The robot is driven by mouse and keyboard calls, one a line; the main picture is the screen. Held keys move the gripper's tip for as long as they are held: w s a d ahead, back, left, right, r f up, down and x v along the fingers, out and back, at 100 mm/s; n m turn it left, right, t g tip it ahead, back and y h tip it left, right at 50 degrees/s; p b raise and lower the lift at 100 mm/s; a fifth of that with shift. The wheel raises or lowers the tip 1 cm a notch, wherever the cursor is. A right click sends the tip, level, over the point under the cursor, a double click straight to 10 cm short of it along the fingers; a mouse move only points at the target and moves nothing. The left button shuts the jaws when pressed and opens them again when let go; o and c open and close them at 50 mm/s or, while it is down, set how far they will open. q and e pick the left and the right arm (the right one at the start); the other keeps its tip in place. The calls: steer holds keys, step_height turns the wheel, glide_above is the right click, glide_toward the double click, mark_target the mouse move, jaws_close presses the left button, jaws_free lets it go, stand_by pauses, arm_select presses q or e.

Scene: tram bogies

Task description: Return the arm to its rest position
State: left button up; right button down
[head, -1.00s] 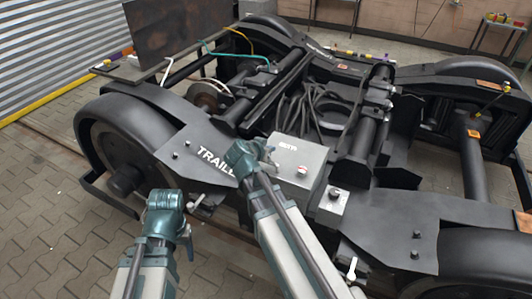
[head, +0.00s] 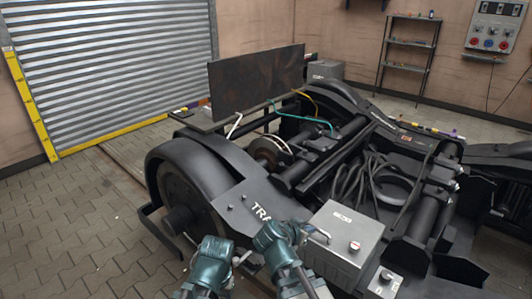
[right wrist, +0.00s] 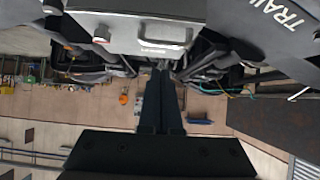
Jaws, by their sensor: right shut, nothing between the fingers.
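My right gripper (head: 297,233) is beside the left side of a grey metal box (head: 345,240) on the black bogie frame (head: 240,203). In the right wrist view its dark fingers (right wrist: 163,75) are shut together with nothing between them. The box, with its handle (right wrist: 150,45), fills the top middle of that view; I cannot tell whether the fingers touch it. The teal end of my left arm (head: 212,262) is to the left, in front of the bogie wheel. Its fingers are not clear enough to tell open from shut.
A dark upright plate (head: 258,80) stands behind the bogie. A wheel under its guard (head: 188,155) is at the left, and cables (head: 365,180) lie in the frame. A shelf (head: 408,50) and a wall panel (head: 495,27) are at the back. The paved floor at left is clear.

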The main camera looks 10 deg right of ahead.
steer(key=s+a+r+n+g+y+p, duration=0.3)
steer(key=s+a+r+n+p, duration=0.1)
steer(key=s+a+n+p, duration=0.2)
steer(key=s+a+r+n+g+y+p, duration=0.4)
steer(key=s+a+n+p, duration=0.3)
steer(key=a+p, duration=0.3)
steer(key=shift+s+a+r+n+p, duration=0.35)
steer(key=shift+s+r+p, duration=0.45)
steer(key=shift+p, duration=0.45)
